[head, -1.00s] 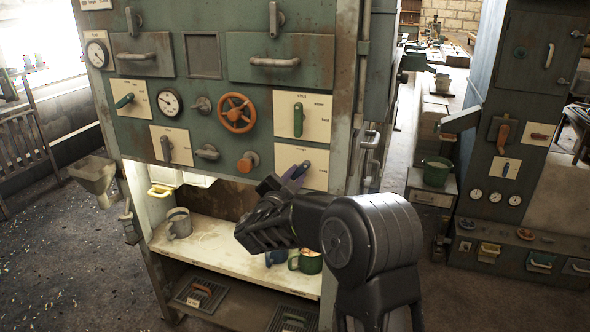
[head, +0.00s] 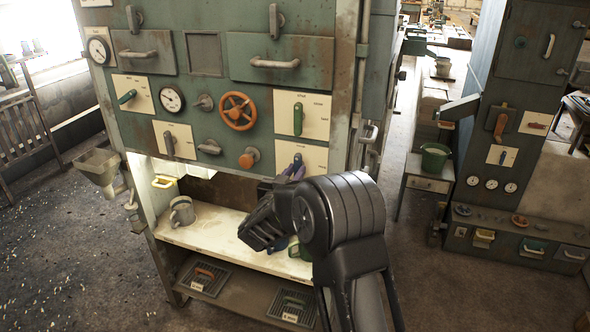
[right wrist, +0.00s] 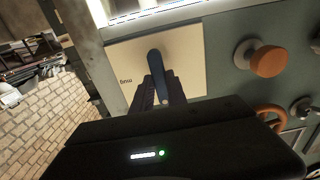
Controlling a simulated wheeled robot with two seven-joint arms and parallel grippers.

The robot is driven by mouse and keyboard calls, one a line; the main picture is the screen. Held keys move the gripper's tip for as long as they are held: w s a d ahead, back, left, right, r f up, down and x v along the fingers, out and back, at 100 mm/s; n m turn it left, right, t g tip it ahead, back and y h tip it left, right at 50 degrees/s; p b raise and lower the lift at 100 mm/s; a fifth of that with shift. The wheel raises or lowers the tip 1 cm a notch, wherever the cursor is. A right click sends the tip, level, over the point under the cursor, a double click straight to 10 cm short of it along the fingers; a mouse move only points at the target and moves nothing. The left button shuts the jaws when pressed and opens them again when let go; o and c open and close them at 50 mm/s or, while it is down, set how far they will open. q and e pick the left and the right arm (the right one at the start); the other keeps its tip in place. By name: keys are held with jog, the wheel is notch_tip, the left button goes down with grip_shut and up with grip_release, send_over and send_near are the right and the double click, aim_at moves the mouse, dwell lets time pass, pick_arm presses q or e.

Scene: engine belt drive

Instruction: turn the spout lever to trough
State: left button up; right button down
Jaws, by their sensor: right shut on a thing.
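A dark blue lever (right wrist: 168,82) stands out from a cream plate (right wrist: 195,55) in the right wrist view. My right gripper (right wrist: 165,90) is shut on it, with a dark finger on each side. In the head view the lever's plate (head: 315,156) is at the lower right of the green machine front, and my right gripper (head: 292,172) reaches up to it from below. The gripper partly hides the lever and plate there. The small lettering is too blurred to tell which lever is the spout lever. My left gripper is out of view.
A green lever (head: 298,119) on another cream plate is just above. An orange knob (head: 249,158) and orange handwheel (head: 238,111) are to the left. Open floor is at the left.

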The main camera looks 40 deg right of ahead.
dwell(0.4)
jog(key=c, duration=1.3)
grip_release()
jog(key=shift+a, duration=0.1)
jog(key=b+v, duration=0.1)
jog(key=v, duration=0.6)
jog(key=shift+s+a+b, duration=0.25)
jog(key=shift+a+b, duration=0.05)
